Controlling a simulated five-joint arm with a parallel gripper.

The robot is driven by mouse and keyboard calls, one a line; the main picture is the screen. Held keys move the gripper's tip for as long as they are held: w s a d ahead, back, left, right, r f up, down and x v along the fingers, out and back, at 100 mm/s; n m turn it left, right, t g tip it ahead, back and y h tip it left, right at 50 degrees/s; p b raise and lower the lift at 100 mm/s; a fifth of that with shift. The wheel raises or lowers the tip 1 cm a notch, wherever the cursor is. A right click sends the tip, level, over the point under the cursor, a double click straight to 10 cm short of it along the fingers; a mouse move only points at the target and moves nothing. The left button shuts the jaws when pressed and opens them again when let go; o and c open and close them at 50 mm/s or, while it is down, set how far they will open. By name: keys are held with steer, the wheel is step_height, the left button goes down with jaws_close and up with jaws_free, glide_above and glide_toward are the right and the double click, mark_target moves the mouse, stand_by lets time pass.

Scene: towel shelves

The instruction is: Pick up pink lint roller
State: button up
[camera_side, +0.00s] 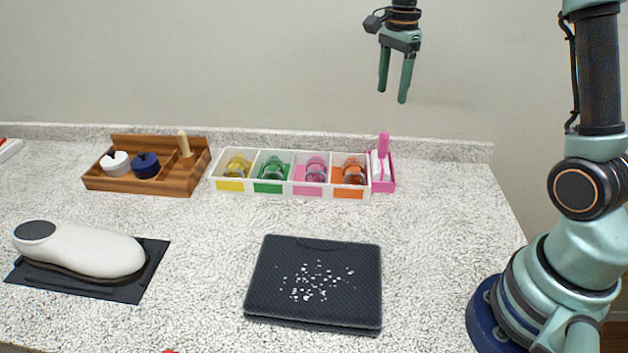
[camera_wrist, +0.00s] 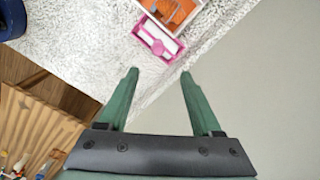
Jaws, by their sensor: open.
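The pink lint roller (camera_side: 384,144) stands upright with its pink handle up and its white roll in a small pink holder (camera_side: 391,185), at the right end of the white tray. In the wrist view the lint roller (camera_wrist: 157,41) lies beyond my fingertips in the pink holder (camera_wrist: 148,38). My gripper (camera_side: 393,96) is open and empty, high above the counter and above the lint roller in the side picture. It also shows in the wrist view (camera_wrist: 160,72), with its two green fingers apart.
A white tray (camera_side: 290,160) with several coloured compartments holding small jars adjoins the pink holder. A wooden organiser (camera_side: 115,184) stands further left. A dark folded towel (camera_side: 262,290) with white specks and a white shoe-shaped object (camera_side: 85,247) lie in front.

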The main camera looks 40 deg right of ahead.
glide_above(385, 133)
steer(key=f, duration=0.6)
steer(key=shift+w+d+f, duration=0.15)
steer(key=shift+d+f, duration=0.15)
steer(key=shift+a+f, duration=0.15)
steer(key=shift+f, duration=1.15)
steer(key=shift+a+f, duration=0.1)
steer(key=shift+f, duration=1.15)
jaws_close()
